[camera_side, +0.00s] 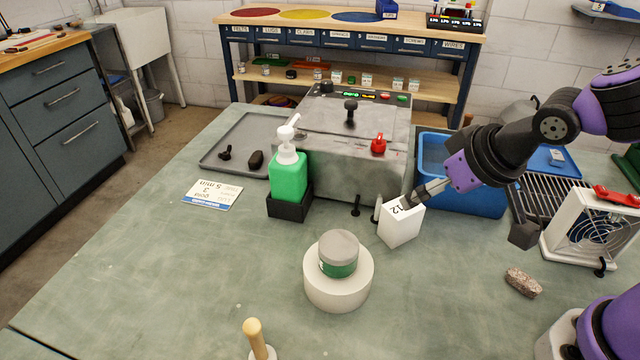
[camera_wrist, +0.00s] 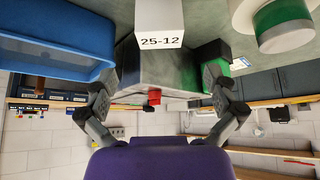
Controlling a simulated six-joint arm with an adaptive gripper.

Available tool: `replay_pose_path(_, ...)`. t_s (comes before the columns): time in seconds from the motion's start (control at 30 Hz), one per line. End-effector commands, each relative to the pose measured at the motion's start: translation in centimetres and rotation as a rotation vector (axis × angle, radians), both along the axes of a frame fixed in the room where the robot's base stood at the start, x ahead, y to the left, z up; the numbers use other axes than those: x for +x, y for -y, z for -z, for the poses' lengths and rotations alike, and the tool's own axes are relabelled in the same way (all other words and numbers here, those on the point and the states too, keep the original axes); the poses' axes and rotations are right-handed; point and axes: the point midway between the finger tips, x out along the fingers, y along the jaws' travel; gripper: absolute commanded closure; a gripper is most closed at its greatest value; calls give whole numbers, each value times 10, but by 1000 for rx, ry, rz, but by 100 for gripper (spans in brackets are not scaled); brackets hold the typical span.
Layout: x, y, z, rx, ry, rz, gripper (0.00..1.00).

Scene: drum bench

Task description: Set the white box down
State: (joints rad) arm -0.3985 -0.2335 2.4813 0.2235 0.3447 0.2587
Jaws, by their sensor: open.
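In the wrist view the white box (camera_wrist: 159,18) reads "25-12" and is cut off by the top edge. My gripper (camera_side: 414,194) is at the box's upper right side in the side view. In the wrist view my gripper (camera_wrist: 160,72) has its two fingers spread wide, with the box beyond them and nothing held. The side view does not show clearly whether a finger touches the box.
The grey machine (camera_side: 345,170) with a red knob stands behind the box. A blue bin (camera_side: 460,202) is close on the right. A green pump bottle (camera_side: 288,178) stands left, and a green-banded jar (camera_side: 338,255) on a round white stand is in front.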

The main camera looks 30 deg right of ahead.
Motion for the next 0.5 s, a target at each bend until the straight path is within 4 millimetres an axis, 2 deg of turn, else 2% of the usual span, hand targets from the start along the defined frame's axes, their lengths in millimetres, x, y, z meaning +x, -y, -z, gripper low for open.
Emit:
replay_pose_path(0.23, -12, 5, -20, 4, -2, 7, 0)
replay_pose_path(0.33, -25, 24, -35, 17, -23, 27, 0)
replay_pose_path(0.5, -59, 53, -58, 12, -64, 23, 0)
